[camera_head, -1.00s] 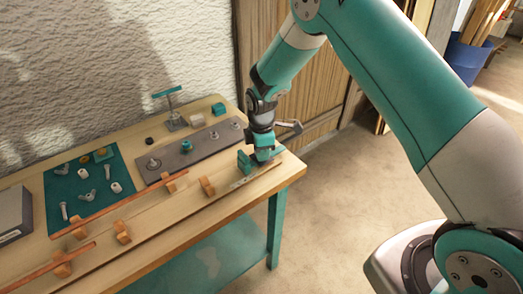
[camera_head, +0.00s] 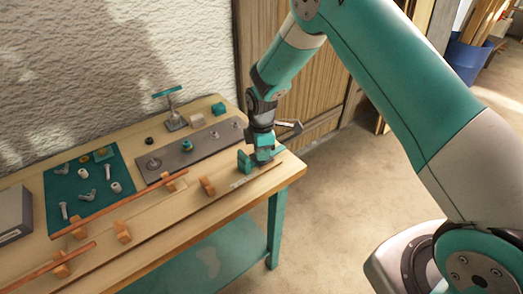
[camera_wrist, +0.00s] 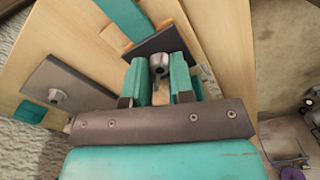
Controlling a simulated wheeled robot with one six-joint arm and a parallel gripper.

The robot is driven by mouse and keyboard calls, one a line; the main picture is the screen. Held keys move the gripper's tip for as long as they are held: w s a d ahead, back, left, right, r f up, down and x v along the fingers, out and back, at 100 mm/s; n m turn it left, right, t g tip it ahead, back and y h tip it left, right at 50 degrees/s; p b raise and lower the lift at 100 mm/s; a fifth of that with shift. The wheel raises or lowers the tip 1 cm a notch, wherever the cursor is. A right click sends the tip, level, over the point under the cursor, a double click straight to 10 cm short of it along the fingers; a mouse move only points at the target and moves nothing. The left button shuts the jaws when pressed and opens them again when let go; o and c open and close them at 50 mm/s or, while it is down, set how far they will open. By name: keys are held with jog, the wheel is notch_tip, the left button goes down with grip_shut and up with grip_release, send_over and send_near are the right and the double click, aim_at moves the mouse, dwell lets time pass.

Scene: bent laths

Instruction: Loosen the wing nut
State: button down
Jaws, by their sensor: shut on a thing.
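My gripper (camera_head: 262,155) is low over the right end of the bench, beside the grey metal plate (camera_head: 168,164). In the wrist view its two teal fingers (camera_wrist: 160,82) stand on either side of a small round grey metal piece, which appears to be the wing nut (camera_wrist: 159,64). The gripper is shut on it. The nut's wings and the lower part of its stud are hidden by the fingers. In the head view my gripper hides this nut entirely.
The plate carries several upright studs, one with a washer (camera_head: 153,163). A teal mat (camera_head: 55,185) with loose bolts and nuts lies at the left. A small teal-topped stand (camera_head: 172,105) is behind. Orange-brown blocks (camera_head: 207,185) and long laths (camera_head: 135,199) lie along the front.

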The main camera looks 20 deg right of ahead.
jog(key=c, duration=1)
grip_release()
notch_tip(320, 180, up, 18)
jog(key=b, duration=0.3)
jog(key=shift+f, duration=0.25)
